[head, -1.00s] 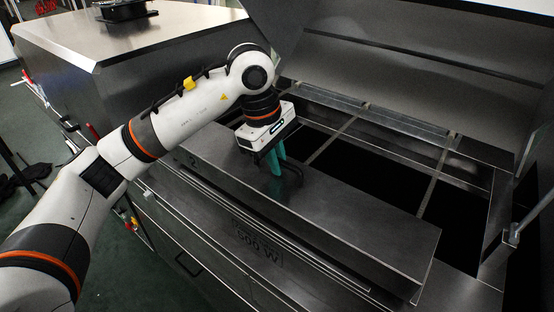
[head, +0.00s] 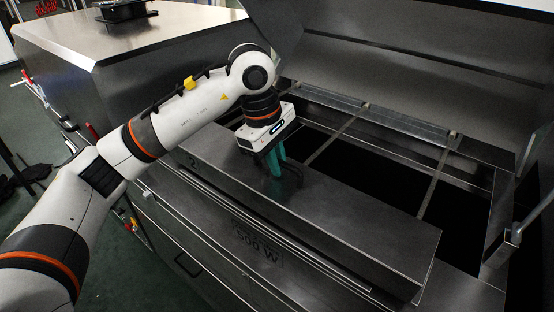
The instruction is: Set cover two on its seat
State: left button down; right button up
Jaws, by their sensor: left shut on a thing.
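Cover two (head: 350,223) is a long, dark steel cover with a "2" marked near its left end. It lies along the front side of the dryer's open top, in the middle of the head view. My left gripper (head: 279,176) points down at its upper face and is shut on the cover's dark handle (head: 296,170). The fingers hide part of the handle. Whether the cover rests fully on its seat or hangs slightly above it, I cannot tell. My right gripper is not in view.
Behind the cover is the dark opening (head: 386,165) with crossbars (head: 335,137). A raised lid (head: 420,60) stands at the back. A prop rod (head: 535,215) rises at the right. A steel housing (head: 150,50) stands at the left.

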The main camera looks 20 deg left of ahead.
aim_at(264, 176)
pick_arm(q)
jog(key=shift+b+x, duration=0.8)
jog(key=shift+x, duration=0.2)
jog(key=c, duration=1.4)
grip_release()
jog(key=shift+s+a, duration=0.1)
jog(key=shift+a, duration=0.1)
jog(key=shift+r, duration=0.1)
jog(key=v, duration=1.1)
jog(key=shift+a+r, duration=0.1)
jog(key=shift+r, duration=0.3)
